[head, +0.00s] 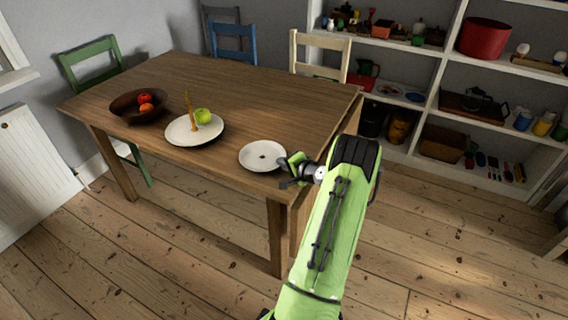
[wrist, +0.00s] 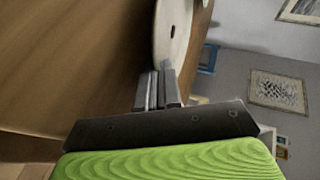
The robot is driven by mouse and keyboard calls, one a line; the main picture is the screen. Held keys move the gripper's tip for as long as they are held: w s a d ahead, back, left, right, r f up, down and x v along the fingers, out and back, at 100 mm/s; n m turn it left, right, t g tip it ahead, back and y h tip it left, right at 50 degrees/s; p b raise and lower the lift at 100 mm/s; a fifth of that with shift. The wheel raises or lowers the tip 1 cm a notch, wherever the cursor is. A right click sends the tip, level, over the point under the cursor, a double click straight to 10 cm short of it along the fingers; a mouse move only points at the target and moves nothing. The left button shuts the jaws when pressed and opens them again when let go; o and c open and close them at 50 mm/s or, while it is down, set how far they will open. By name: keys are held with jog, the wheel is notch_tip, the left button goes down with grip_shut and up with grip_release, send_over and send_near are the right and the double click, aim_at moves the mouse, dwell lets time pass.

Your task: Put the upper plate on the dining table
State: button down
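A white plate (head: 263,155) with a small dark mark at its middle is at the front right corner of the wooden dining table (head: 240,95). It looks level, on or just above the tabletop; I cannot tell if it touches. My gripper (head: 289,170) is at the plate's right edge. In the wrist view, the fingers of my gripper (wrist: 160,88) are close together on the rim of the plate (wrist: 175,35), with the brown tabletop (wrist: 80,50) beside it. The fingers hide the gripped part of the rim.
Left of the plate, another white plate (head: 180,133) holds a green apple (head: 203,116) and a brown-orange upright item. A dark bowl (head: 125,112) holds red and orange fruit. Chairs stand around the table. White shelves (head: 440,100) with many items stand behind. The table's middle is clear.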

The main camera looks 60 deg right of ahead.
jog(key=shift+s+f+b, duration=0.1)
jog(key=shift+f+b, duration=0.25)
jog(key=shift+f, duration=0.1)
jog(key=shift+s+a+f+b, duration=0.15)
jog(key=shift+a+f+b, duration=0.15)
jog(key=shift+f, duration=0.2)
jog(key=c, duration=1.2)
grip_release()
jog(key=shift+c, duration=0.2)
jog(key=shift+s, duration=0.1)
jog(key=shift+s+r, duration=0.1)
jog(key=shift+s, duration=0.25)
jog(key=r+p+v, duration=0.1)
jog(key=p+v, duration=0.2)
jog(key=v, duration=1.2)
jog(key=shift+w, duration=0.15)
jog(key=shift+w+r, duration=0.1)
jog(key=shift+r, duration=0.05)
